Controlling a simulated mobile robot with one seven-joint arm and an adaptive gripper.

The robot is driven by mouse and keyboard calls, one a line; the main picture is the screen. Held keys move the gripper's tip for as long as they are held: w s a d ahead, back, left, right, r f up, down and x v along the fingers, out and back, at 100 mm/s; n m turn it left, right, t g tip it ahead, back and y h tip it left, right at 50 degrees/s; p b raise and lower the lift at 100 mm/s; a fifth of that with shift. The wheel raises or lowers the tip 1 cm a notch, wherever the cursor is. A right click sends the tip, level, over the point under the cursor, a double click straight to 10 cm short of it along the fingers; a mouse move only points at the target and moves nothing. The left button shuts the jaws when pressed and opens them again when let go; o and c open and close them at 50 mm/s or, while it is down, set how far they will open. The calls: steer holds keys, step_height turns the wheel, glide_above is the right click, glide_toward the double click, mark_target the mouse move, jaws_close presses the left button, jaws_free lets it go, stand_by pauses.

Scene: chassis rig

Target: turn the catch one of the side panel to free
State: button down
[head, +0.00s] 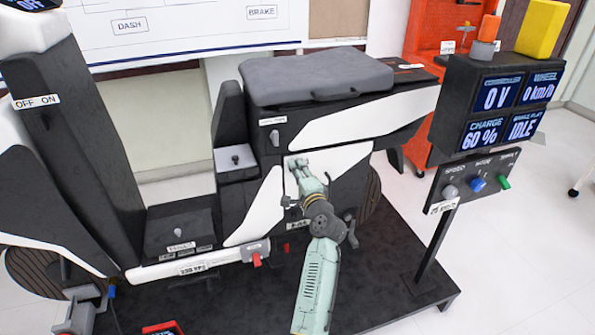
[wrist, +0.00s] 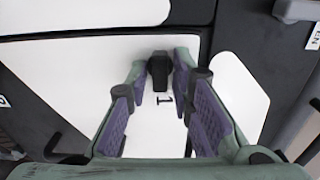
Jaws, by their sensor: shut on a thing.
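The white side panel (head: 345,158) is on the scooter's flank below the seat, and it fills the middle of the wrist view (wrist: 85,72). Catch one (wrist: 159,66) is a small black knob near the panel's top edge, with a printed "1" just below it in the wrist view. My gripper (head: 297,163) reaches up to the panel. In the wrist view its purple-padded fingers stand on both sides of the catch, shut on it. The head view does not show the catch clearly behind the fingers.
The grey seat (head: 315,78) overhangs above the panel. A display box (head: 500,105) and a switch box (head: 475,180) stand on a post to the right. The black platform (head: 400,270) lies below my arm. Open floor shows at the right.

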steer(key=c, duration=1.6)
jaws_free()
steer(key=shift+c, duration=0.2)
steer(key=shift+s, duration=0.1)
steer(key=v, duration=1.2)
